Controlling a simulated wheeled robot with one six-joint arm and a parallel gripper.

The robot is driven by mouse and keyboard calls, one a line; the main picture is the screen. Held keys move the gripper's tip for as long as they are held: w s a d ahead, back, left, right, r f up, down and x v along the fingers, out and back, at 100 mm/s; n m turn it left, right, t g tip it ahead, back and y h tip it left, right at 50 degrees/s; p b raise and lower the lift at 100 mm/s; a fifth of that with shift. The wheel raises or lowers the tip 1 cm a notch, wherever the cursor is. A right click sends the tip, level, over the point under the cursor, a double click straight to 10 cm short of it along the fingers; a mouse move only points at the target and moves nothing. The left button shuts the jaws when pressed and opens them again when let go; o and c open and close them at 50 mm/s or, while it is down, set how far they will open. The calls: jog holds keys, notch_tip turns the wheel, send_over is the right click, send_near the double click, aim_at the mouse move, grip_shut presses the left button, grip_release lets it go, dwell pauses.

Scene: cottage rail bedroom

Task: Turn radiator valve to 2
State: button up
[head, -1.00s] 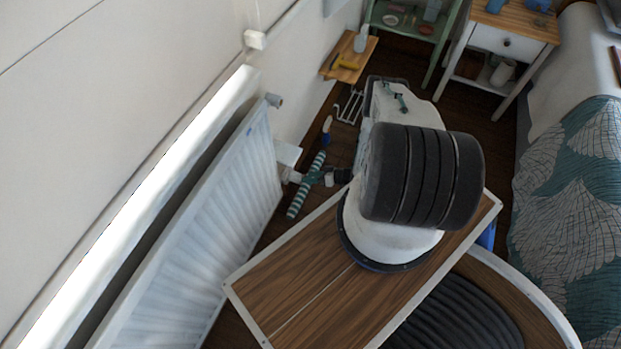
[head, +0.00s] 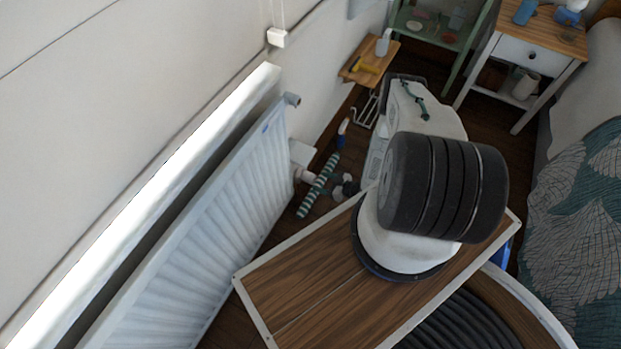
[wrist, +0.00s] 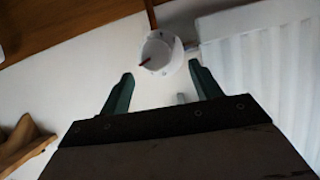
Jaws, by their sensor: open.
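In the head view the valve (head: 304,174) is a small white piece at the radiator's far lower end. The white ribbed radiator (head: 225,205) runs along the left wall; its panel also shows in the wrist view (wrist: 265,62). My gripper (wrist: 160,72) has two dark green fingers spread apart. I cannot read any number on the valve.
A small wooden wall shelf (head: 368,62), a green shelf unit (head: 447,36) and a white bedside table (head: 524,52) stand farther back. A bed (head: 580,195) is at the right.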

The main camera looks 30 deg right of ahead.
aim_at(315, 180)
jog(key=shift+d+n, duration=0.15)
jog(key=shift+n, duration=0.55)
jog(key=shift+w+f, duration=0.15)
jog(key=x, duration=0.7)
jog(key=shift+w+f, duration=0.1)
jog(key=shift+w, duration=0.15)
jog(key=c, duration=1)
